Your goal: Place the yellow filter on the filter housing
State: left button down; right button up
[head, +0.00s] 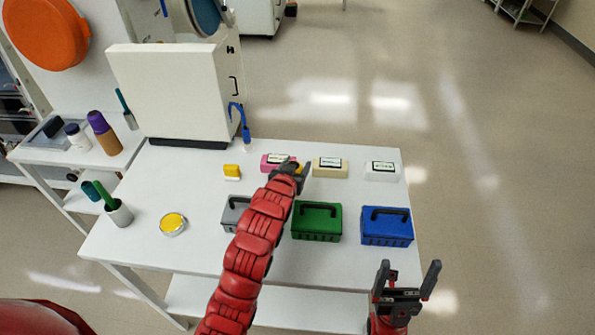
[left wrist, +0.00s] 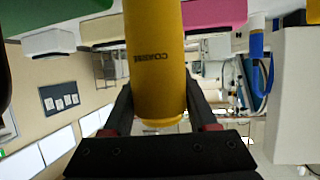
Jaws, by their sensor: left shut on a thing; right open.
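My left gripper (head: 298,172) is shut on the yellow filter, above the far part of the white table. In the left wrist view the yellow filter (left wrist: 157,65) is a cylinder with dark lettering, held between the two fingers. In the head view the arm and gripper hide most of it. I cannot tell for sure which object is the filter housing. Labelled pink (head: 272,161), beige (head: 330,172) and white (head: 381,175) blocks stand in a row along the far side. My right gripper (head: 407,280) is open and empty, in front of the table's right corner.
Grey (head: 232,218), green (head: 317,225) and blue (head: 386,230) handled boxes stand in front of the blocks. A yellow-topped round tin (head: 172,222), a small yellow-and-white block (head: 232,172) and a pen cup (head: 119,212) are on the left. A large white cabinet (head: 165,95) stands behind.

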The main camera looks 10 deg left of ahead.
pick_arm(q)
notch_tip(320, 180, down, 3)
jog(key=shift+r+p, duration=0.1)
jog(key=shift+p, duration=0.3)
jog(key=shift+f, duration=0.3)
jog(key=shift+c, duration=1)
grip_release()
jog(key=shift+r, duration=0.15)
jog(key=shift+s, duration=0.2)
jog(key=p+v, duration=0.2)
jog(key=v, duration=0.9)
jog(key=shift+s+r, duration=0.2)
jog(key=shift+s, duration=0.05)
